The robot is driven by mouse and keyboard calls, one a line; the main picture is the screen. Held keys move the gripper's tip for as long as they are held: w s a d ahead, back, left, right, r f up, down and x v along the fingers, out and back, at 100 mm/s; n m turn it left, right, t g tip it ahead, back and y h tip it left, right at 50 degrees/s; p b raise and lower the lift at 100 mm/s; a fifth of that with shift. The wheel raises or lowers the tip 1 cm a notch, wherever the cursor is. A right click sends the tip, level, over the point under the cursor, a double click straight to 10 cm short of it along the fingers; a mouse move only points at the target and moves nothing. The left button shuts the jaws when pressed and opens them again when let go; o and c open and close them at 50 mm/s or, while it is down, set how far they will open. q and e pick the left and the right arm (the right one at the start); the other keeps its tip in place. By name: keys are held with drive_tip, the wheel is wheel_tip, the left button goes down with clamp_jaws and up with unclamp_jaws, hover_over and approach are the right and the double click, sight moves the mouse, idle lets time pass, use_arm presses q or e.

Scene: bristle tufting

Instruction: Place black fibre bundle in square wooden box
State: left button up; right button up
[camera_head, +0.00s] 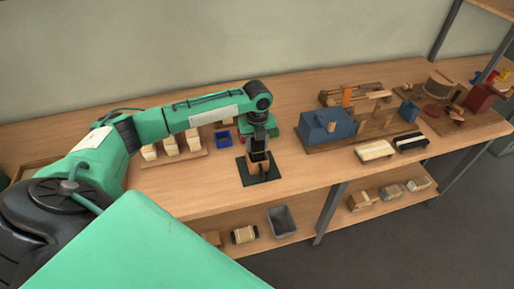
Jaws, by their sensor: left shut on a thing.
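My left gripper (259,158) reaches down over a dark square mat (246,176) on the bench, near the middle of the view. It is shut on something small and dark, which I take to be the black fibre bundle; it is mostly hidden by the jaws. A small orange-brown wooden piece (261,168), seemingly the square wooden box, shows right at and below the fingertips on the mat. I cannot tell whether the dark thing is inside it or just above it. My right gripper is not in view.
A blue bin (223,139) and a board with several pale blocks (172,145) stand left of the mat. A blue machine (325,126) on a wooden base stands to the right. A pale brush block (374,151) lies near the front edge. A grey bin (282,221) sits on the lower shelf.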

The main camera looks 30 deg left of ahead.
sight(257, 149)
use_arm(q)
drive_tip(key=shift+f, duration=1.45)
drive_tip(key=o, duration=1)
drive_tip(key=shift+f, duration=0.15)
drive_tip(key=shift+w+r, duration=0.1)
drive_tip(key=shift+r, duration=0.45)
wheel_tip(257, 149, up, 10)
drive_tip(key=shift+r+b, duration=0.2)
drive_tip(key=shift+b, duration=0.7)
drive_tip(key=shift+r, duration=0.45)
